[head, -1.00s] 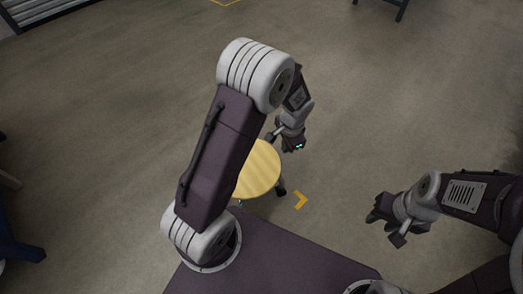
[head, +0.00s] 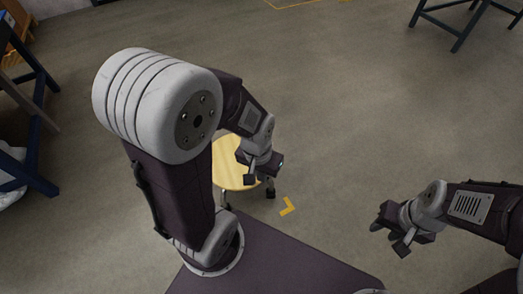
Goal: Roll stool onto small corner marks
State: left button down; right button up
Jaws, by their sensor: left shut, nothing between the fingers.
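The stool (head: 228,172) has a round, yellow wooden seat and dark legs with feet on the floor. My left arm hides its left part. A small yellow corner mark (head: 287,206) lies on the floor to the right of and nearer than the seat, apart from the visible feet. No other small mark shows near the stool. My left gripper (head: 262,169) is shut and empty, over the right part of the seat in this view; whether it touches the stool is unclear. My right gripper (head: 387,238) hangs at the right, away from the stool; its jaw opening is unclear.
A dark-legged table (head: 455,25) stands at the far right. Blue furniture legs (head: 38,165) stand at the left. A larger yellow floor outline (head: 300,4) shows at the top. The floor (head: 360,110) to the right of the stool is clear.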

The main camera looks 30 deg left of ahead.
aim_at(227, 174)
jog(key=i+l+u, duration=0.55)
jog(key=l, duration=0.2)
jog(key=i+l+u, duration=0.3)
jog(key=l, duration=0.15)
jog(key=i+u, duration=0.3)
jog(key=i+l+u, duration=0.25)
jog(key=i, duration=0.15)
jog(key=j, duration=0.1)
